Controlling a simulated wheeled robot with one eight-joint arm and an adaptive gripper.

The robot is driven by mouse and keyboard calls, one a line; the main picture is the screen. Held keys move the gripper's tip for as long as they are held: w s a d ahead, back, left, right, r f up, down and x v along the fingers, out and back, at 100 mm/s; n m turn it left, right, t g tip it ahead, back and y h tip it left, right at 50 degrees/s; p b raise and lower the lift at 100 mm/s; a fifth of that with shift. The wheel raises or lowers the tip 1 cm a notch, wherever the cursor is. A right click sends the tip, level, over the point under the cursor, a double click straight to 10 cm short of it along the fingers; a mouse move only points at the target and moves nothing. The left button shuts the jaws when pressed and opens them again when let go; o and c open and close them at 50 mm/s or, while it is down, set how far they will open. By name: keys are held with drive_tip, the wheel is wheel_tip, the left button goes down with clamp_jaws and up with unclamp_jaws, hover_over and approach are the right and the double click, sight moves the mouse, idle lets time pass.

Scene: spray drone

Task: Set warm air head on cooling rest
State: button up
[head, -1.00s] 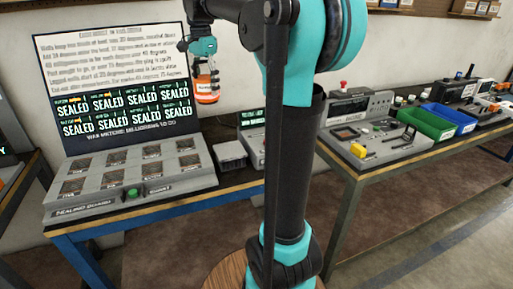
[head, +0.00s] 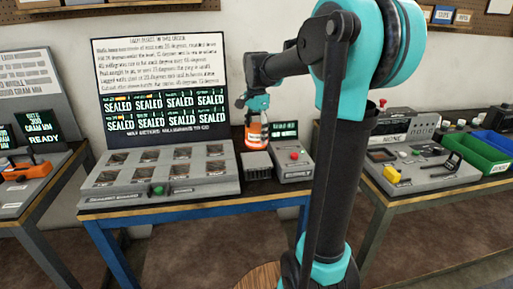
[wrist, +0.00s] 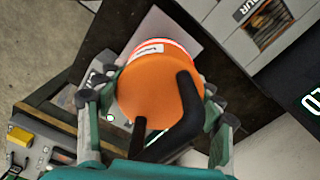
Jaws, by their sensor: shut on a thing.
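The warm air head, an orange cylinder (head: 257,135) with a white band, hangs roughly upright in my gripper (head: 257,122). In the wrist view the orange body (wrist: 155,92) fills the middle, with a black curved part across it, and my gripper's fingers (wrist: 160,112) close on both sides. A small grey block with a ribbed top (head: 257,165), which looks like the cooling rest, stands on the bench just below the head. Whether they touch cannot be told. In the wrist view the head hides most of what lies beneath it.
The sealing board (head: 160,172) with its green button stands left of the block. A grey unit with a red button (head: 294,160) and a small screen (head: 284,130) stands close on its right. The large display (head: 160,95) rises behind the board.

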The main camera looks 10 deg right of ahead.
sight(256, 147)
drive_tip(key=shift+f, duration=2.8)
drive_tip(key=shift+f, duration=0.1)
drive_tip(key=o, duration=1.8)
wheel_tip(256, 147, up, 12)
drive_tip(key=shift+r, duration=0.15)
